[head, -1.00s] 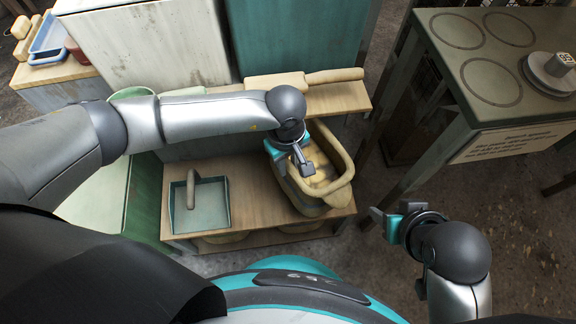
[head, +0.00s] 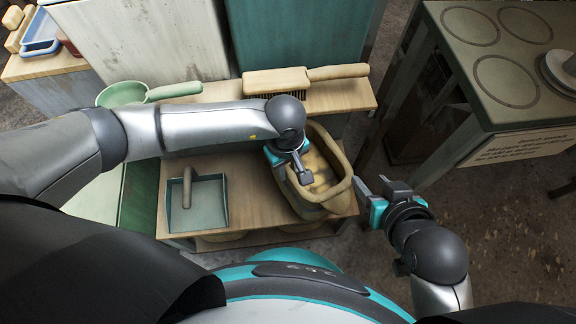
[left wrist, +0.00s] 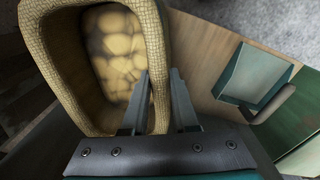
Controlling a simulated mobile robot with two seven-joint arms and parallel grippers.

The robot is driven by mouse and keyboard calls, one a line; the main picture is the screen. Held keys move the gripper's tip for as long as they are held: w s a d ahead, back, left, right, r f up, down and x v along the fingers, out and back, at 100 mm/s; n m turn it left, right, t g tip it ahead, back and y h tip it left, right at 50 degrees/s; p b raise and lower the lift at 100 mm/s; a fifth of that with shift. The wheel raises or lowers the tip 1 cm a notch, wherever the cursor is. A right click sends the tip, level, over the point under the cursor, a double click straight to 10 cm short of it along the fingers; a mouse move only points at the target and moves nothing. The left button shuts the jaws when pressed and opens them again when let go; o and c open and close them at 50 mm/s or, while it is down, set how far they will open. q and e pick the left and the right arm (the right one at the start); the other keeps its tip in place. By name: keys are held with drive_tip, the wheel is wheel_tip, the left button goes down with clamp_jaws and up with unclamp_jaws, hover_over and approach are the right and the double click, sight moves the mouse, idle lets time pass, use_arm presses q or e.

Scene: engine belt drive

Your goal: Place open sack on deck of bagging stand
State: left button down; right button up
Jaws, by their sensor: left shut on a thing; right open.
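The open sack (head: 338,170), tan and woven with a thick rim, is at the right end of the wooden deck (head: 255,190) of the stand. I cannot tell if its base touches the deck. My left gripper (head: 303,170) is shut on the sack's near-left rim. In the left wrist view, the sack (left wrist: 60,75) has its rim between the two fingers (left wrist: 160,80), and rounded yellowish lumps show inside. My right gripper (head: 378,188) is open and empty, just right of the sack.
A grey-green dustpan (head: 197,205) lies on the deck's left part. A brush (head: 280,82) and a green scoop (head: 125,94) lie on the upper shelf. A table with ring marks (head: 505,80) stands at the right. Bare deck lies between dustpan and sack.

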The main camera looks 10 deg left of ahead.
use_arm(q)
drive_tip(key=c, duration=0.7)
unclamp_jaws()
use_arm(e)
drive_tip(key=shift+s, duration=0.1)
use_arm(q)
drive_tip(key=shift+r+p, duration=0.5)
drive_tip(key=shift+r, duration=0.25)
wheel_tip(320, 180, up, 4)
drive_tip(key=shift+a+p, duration=0.1)
drive_tip(key=shift+p, duration=0.95)
use_arm(e)
drive_tip(key=s+d+g+h, duration=0.2)
drive_tip(key=s+d+g, duration=0.2)
drive_tip(key=d, duration=0.1)
use_arm(q)
drive_tip(key=shift+s+r+p, duration=0.1)
drive_tip(key=shift+r+p, duration=1.35)
drive_tip(key=shift+r, duration=1.9)
use_arm(e)
wheel_tip(320, 180, down, 7)
drive_tip(key=g, duration=0.1)
drive_tip(key=shift+s+a, duration=0.2)
drive_tip(key=shift+s, duration=0.05)
drive_tip(key=shift+m, duration=0.3)
